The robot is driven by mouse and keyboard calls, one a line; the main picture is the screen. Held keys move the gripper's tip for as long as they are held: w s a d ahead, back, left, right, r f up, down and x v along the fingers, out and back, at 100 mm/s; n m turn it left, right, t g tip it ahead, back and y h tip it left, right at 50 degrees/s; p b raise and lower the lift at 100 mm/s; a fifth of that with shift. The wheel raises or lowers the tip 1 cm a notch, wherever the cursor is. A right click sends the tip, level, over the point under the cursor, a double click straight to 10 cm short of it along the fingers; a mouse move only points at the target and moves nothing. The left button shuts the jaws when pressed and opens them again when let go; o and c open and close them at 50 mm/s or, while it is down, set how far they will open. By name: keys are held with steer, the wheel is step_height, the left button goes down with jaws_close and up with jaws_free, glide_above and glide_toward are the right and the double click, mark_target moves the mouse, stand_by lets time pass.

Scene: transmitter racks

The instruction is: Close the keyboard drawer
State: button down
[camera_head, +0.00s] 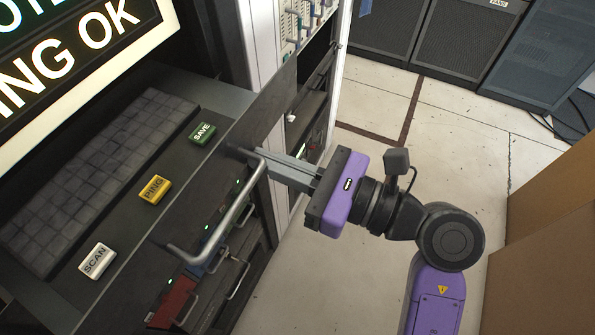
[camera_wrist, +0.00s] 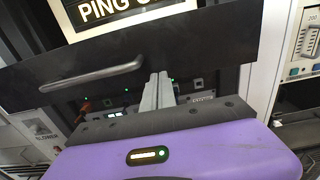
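The keyboard drawer (camera_head: 222,146) stands pulled out, with a grey keyboard (camera_head: 92,172) and SAVE, PING and SCAN buttons on it. Its dark front panel (camera_wrist: 215,47) bears a silver bar handle (camera_head: 232,217), which also shows in the wrist view (camera_wrist: 92,76). My gripper (camera_head: 262,160) is in front of the panel, beside the handle's far end. In the wrist view its fingers (camera_wrist: 157,80) are together, right of the handle, with nothing seen between them. The tips are at or very near the panel; I cannot tell whether they touch it.
A screen (camera_head: 75,50) stands above the keyboard. Lower rack units with handles (camera_head: 238,278) sit below the drawer. A panel of switches (camera_head: 303,18) is beside it. Cardboard boxes (camera_head: 545,260) stand at right; the floor (camera_head: 375,95) between is clear.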

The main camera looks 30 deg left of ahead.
mark_target(201, 136)
steer(key=a, duration=1.2)
steer(key=shift+s+b, duration=0.3)
steer(key=shift+s, duration=0.05)
